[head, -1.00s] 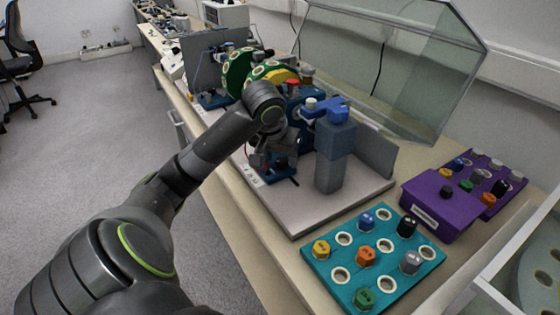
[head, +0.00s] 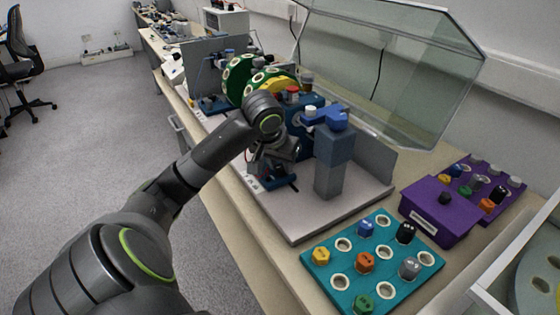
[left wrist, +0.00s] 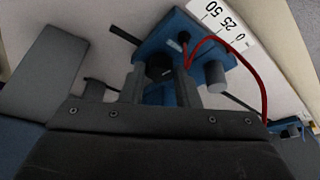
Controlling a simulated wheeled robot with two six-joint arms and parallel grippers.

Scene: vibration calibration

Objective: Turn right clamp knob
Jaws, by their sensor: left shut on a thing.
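My left gripper (head: 283,160) reaches down at the blue clamp block on the near side of the grey rig plate. In the left wrist view, the gripper (left wrist: 160,88) has its two fingers either side of a dark knob (left wrist: 160,68), which they grip. The knob sits on the blue clamp block (left wrist: 155,42), beside a white scale strip (left wrist: 228,30) marked 0, 25, 50. A red wire loops from the block, and a grey cylinder stands on it. The arm hides most of this block in the head view. My right gripper is not in view.
A grey post (head: 333,165) with a blue arm on top stands just right of the gripper. Green and yellow discs (head: 268,78) rise behind it. A teal board (head: 390,240) of knobs and a purple box (head: 430,215) lie to the right, below a glass cover (head: 400,70).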

